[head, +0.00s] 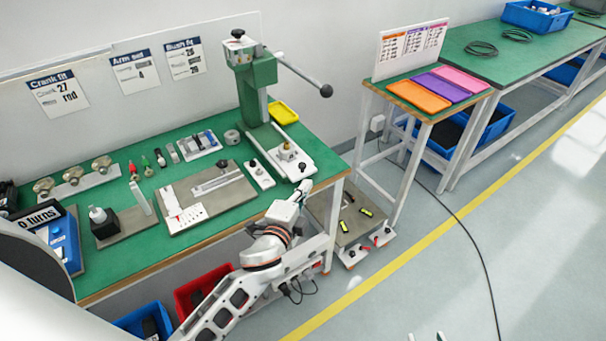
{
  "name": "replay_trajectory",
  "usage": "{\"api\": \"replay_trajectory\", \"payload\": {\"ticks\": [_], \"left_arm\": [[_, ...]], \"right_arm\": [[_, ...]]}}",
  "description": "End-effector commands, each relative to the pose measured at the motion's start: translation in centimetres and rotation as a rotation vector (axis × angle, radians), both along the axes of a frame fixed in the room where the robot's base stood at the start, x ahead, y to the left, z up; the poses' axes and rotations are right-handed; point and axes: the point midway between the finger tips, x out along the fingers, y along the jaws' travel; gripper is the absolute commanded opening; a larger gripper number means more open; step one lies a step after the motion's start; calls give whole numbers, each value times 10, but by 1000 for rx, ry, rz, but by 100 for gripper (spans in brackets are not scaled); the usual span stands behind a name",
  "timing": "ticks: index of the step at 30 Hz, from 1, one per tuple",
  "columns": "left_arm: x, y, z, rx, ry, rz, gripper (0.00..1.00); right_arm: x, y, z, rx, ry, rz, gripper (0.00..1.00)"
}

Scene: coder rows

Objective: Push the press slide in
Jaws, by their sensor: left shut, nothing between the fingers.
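The green press (258,88) stands at the back right of the green workbench, with a long lever ending in a black ball. The press slide (283,163), a pale plate carrying a round metal fixture and a black knob (302,168), sticks out at the front of the press base. My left gripper (305,185) is shut and empty, just in front of the slide's front end near the bench edge. I cannot tell whether it touches the slide. Two pale fingertips of my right gripper (425,337) show apart at the bottom edge, over the floor.
A grey plate (213,213) with fixtures lies left of the slide. A side stand with coloured trays (418,97) is to the right. A low cart (345,225) stands below the bench's right end.

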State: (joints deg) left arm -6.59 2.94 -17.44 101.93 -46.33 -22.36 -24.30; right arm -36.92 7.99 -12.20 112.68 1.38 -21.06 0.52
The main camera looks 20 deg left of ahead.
Motion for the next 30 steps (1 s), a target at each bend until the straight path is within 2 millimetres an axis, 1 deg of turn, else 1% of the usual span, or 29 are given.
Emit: {"api": "replay_trajectory", "payload": {"ticks": [1, 4, 6, 10, 17, 26, 30], "left_arm": [[11, 0, 0, 1, -1, 0, 0], [29, -1, -3, 1, -1, 1, 0], [37, 8, -5, 2, 0, 2, 0], [48, 19, -8, 2, 0, 1, 0], [56, 26, -10, -2, 0, 0, 0], [56, 26, -10, -1, 0, 0, 0], [61, 26, -10, -1, -1, 0, 0]], "right_arm": [[-1, 0, 0, 0, 2, -1, 40], [-2, 0, -1, 0, 4, 0, 40], [-3, 0, -1, 0, 6, -1, 40], [-3, 0, -1, -1, 8, -1, 40], [-4, 0, -2, -2, 11, 0, 40], [-4, 0, -2, -2, 11, 0, 40], [-4, -1, -3, -2, 11, -1, 40]]}}
